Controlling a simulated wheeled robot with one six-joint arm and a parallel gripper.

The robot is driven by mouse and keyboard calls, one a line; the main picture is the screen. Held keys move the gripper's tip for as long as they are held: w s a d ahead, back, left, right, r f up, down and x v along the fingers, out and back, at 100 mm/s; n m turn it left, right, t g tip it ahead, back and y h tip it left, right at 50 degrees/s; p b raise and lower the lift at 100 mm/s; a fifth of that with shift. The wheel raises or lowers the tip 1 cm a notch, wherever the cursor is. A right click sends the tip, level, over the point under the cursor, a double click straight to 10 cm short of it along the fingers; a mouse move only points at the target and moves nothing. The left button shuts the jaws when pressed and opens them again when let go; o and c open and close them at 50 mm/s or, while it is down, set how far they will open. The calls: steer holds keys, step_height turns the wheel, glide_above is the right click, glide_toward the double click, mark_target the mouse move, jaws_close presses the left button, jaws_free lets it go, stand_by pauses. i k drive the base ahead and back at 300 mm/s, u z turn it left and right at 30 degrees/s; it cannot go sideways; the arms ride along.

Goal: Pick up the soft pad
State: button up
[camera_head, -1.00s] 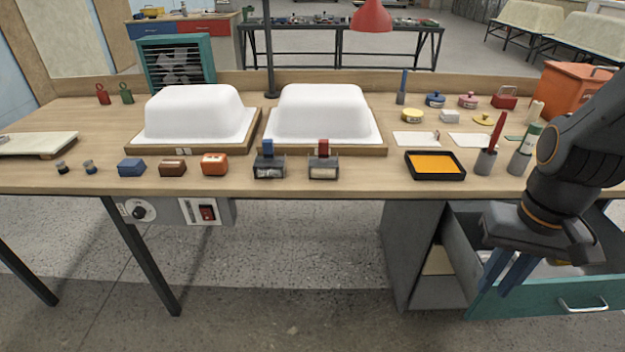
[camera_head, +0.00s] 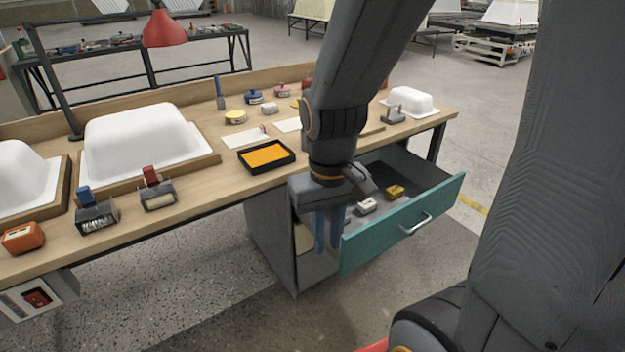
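I cannot tell for certain which thing is the soft pad. Two small blocks lie in the open teal drawer (camera_head: 412,226): a whitish one (camera_head: 366,206) and a yellow one (camera_head: 395,191). Another small white block (camera_head: 269,108) sits on the bench behind the black tray. My gripper (camera_head: 328,247) points down with its two blue fingers apart and nothing seen between them. It is in front of the drawer's left end in the picture, hiding part of the drawer and its contents.
The bench (camera_head: 200,201) carries a black tray with an orange inside (camera_head: 266,155), white tub shells (camera_head: 143,140), a yellow tin (camera_head: 235,117) and several small tools. The drawer juts out from the bench front. Floor in front is clear.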

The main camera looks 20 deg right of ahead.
mark_target(396, 191)
steer(key=u, duration=0.35)
steer(key=i, duration=1.25)
steer(key=z, duration=2.2)
